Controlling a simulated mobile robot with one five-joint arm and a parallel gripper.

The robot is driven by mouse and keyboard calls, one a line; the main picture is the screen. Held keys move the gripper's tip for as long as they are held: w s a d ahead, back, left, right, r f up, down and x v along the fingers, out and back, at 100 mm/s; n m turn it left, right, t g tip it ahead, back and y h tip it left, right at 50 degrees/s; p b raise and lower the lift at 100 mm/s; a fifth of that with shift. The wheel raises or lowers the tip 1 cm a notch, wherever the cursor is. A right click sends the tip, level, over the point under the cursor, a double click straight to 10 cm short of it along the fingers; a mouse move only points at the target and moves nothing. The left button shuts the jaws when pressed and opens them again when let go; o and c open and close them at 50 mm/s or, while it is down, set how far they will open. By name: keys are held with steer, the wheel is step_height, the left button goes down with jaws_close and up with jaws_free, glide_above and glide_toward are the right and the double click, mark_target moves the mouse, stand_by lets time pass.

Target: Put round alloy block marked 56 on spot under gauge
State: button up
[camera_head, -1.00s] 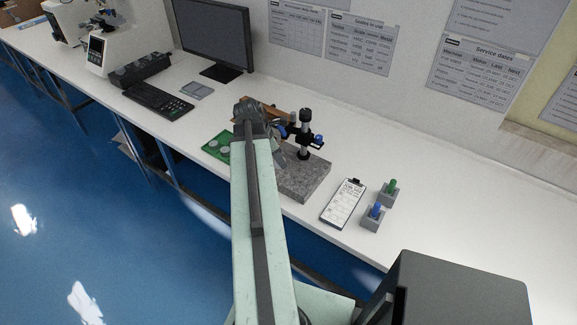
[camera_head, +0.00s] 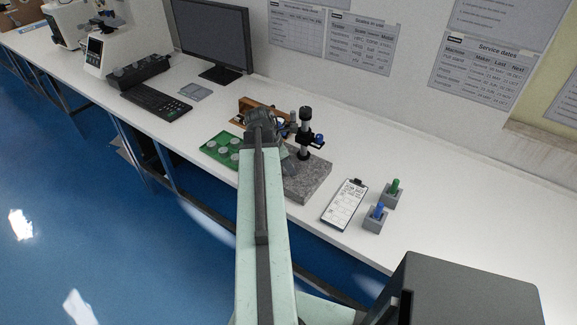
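A green tray (camera_head: 208,148) holds several round grey alloy blocks (camera_head: 222,140) on the bench, left of my arm. Their markings are too small to read, so I cannot tell which is 56. The gauge stand (camera_head: 304,135) has a dark post with a blue knob and stands on a grey granite base (camera_head: 306,183), right of my arm. The spot under the gauge is hidden behind my arm. The end of my arm is over the bench between the tray and the stand. My gripper's fingers are hidden behind the arm, so I cannot tell what they hold.
A brown wooden item (camera_head: 247,104) lies behind my arm. A keyboard (camera_head: 157,101) and monitor (camera_head: 214,37) are at left.

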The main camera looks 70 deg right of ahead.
steer(key=o, duration=0.3)
steer(key=shift+r, duration=0.15)
steer(key=shift+r+p, duration=0.3)
steer(key=shift+p, duration=0.15)
steer(key=p+v, duration=1)
steer(key=v, duration=0.1)
steer(key=shift+w+a+r+p, duration=0.1)
steer(key=shift+a+r+p, duration=0.1)
steer(key=shift+p, duration=0.1)
